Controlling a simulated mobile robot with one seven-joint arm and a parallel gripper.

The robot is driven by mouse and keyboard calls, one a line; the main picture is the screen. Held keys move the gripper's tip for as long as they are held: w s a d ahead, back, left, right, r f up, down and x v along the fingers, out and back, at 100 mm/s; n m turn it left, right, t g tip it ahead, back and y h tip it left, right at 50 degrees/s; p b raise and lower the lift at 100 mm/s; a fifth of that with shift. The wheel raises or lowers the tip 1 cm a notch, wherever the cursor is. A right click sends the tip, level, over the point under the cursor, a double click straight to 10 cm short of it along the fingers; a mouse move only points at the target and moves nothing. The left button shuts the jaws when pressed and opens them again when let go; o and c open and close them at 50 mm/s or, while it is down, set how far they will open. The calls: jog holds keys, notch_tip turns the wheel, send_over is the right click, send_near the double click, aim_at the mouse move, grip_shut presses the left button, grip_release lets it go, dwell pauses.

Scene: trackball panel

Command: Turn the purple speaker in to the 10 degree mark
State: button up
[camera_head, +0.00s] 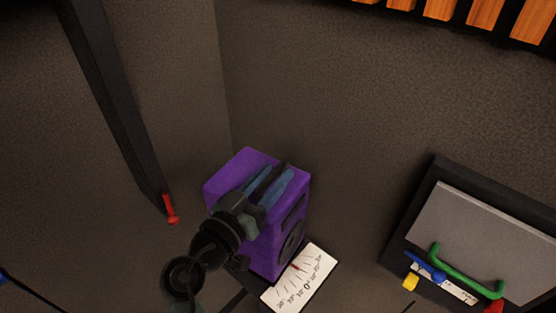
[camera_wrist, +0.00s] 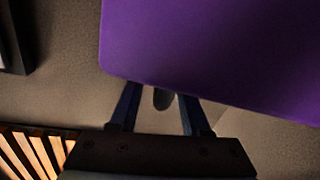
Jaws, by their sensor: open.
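The purple speaker (camera_head: 292,190) stands in the lower middle of the head view, with dark round drivers on its right-hand face. A white angle scale (camera_head: 318,262) with a 0 in its middle lies at its foot. A red pointer (camera_head: 296,266) shows on the scale; its exact reading is too small to tell. My gripper (camera_head: 275,180) is open in front of the speaker's upper part and hides some of it. In the wrist view the speaker (camera_wrist: 220,45) fills the upper right, and my open fingers (camera_wrist: 160,105) reach its lower edge. I cannot tell whether they touch it.
A grey panel (camera_head: 480,235) with a green handle (camera_head: 465,275) and blue and yellow parts is at the right. A dark post (camera_head: 118,110) with a red piece (camera_head: 169,210) stands at the left. Wooden slats (camera_head: 440,8) run along the top right.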

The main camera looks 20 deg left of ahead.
jog(key=shift+w+d, duration=0.2)
jog(key=shift+w, duration=0.95)
grip_shut()
dwell(0.6)
